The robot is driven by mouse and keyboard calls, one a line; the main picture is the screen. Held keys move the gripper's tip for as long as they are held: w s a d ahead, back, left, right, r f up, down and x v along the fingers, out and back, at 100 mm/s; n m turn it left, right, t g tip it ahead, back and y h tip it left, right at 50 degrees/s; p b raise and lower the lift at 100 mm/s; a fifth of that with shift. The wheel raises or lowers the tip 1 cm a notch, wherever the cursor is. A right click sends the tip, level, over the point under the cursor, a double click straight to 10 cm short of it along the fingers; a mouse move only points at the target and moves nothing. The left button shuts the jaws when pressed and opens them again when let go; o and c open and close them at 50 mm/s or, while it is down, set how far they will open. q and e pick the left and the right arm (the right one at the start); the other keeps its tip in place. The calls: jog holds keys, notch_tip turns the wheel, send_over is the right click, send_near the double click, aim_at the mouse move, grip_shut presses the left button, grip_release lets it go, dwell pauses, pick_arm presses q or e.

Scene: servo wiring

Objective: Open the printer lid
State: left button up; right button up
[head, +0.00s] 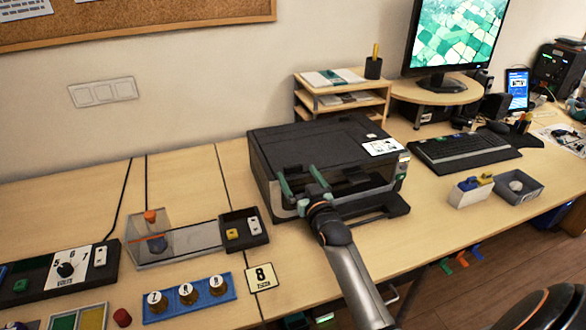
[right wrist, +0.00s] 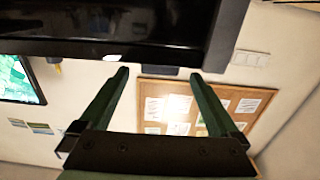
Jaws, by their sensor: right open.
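The black printer (head: 262,160) stands on the desk in the middle of the head view. Its lid (head: 325,140) lies flat and closed on top. My right gripper (head: 297,171) is at the printer's front, with its two green fingers spread and pointing at the front edge of the lid. In the right wrist view the open fingers (right wrist: 160,73) have nothing between them that they hold. The dark printer edge (right wrist: 110,48) crosses the top of that view, and a small dark tab (right wrist: 154,70) shows between the fingertips. Contact cannot be told. My left gripper is not in view.
An output tray (head: 372,207) sticks out at the printer's front right. A wooden shelf (head: 342,97) stands behind it. A keyboard (head: 462,150) lies to the right.

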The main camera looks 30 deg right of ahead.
aim_at(294, 168)
jog(key=shift+x, duration=2.15)
grip_shut()
